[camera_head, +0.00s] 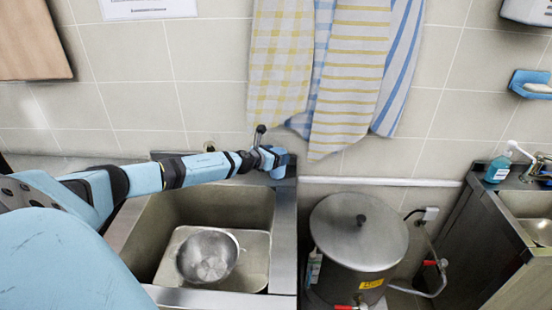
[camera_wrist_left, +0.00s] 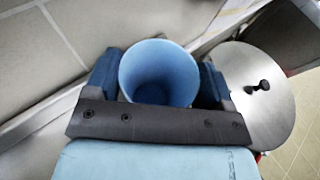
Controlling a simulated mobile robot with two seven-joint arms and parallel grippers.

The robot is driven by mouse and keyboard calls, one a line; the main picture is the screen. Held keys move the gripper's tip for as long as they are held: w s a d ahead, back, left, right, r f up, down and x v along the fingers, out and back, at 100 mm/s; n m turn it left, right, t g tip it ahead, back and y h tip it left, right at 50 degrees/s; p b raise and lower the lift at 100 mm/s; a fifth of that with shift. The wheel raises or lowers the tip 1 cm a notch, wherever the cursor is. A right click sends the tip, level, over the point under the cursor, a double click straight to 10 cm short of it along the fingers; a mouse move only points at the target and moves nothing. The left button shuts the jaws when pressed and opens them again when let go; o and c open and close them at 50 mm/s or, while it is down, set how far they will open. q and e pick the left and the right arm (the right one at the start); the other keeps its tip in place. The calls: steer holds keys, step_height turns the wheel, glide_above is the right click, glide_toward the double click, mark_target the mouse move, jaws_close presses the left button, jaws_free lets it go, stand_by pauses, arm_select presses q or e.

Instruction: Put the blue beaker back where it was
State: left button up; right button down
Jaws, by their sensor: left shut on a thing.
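The blue beaker (camera_wrist_left: 158,58) shows in the left wrist view with its open mouth toward the camera. It sits between the two dark blue fingers of my left gripper (camera_wrist_left: 158,80), which is shut on it. In the head view my left gripper (camera_head: 277,160) is over the back right corner of the metal sink, close to the tiled wall. Blue parts of the fingers and beaker blend together there. I cannot tell whether the beaker touches the sink's ledge. My right gripper is in neither view.
The sink (camera_head: 286,235) holds a metal bowl (camera_head: 207,256) in a tray (camera_head: 256,262). A lidded stockpot (camera_head: 358,232) stands to its right. Towels (camera_head: 345,75) hang on the wall above. A soap bottle (camera_head: 497,169) stands by another sink at far right.

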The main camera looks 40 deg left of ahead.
arm_select(q)
steer(key=shift+f, duration=0.15)
steer(key=o, duration=0.9)
steer(key=shift+r, duration=0.2)
steer(key=shift+s, duration=0.2)
steer(key=b+v, duration=0.1)
steer(key=v, duration=1)
steer(key=shift+s+r, duration=0.15)
steer(key=shift+s, duration=0.15)
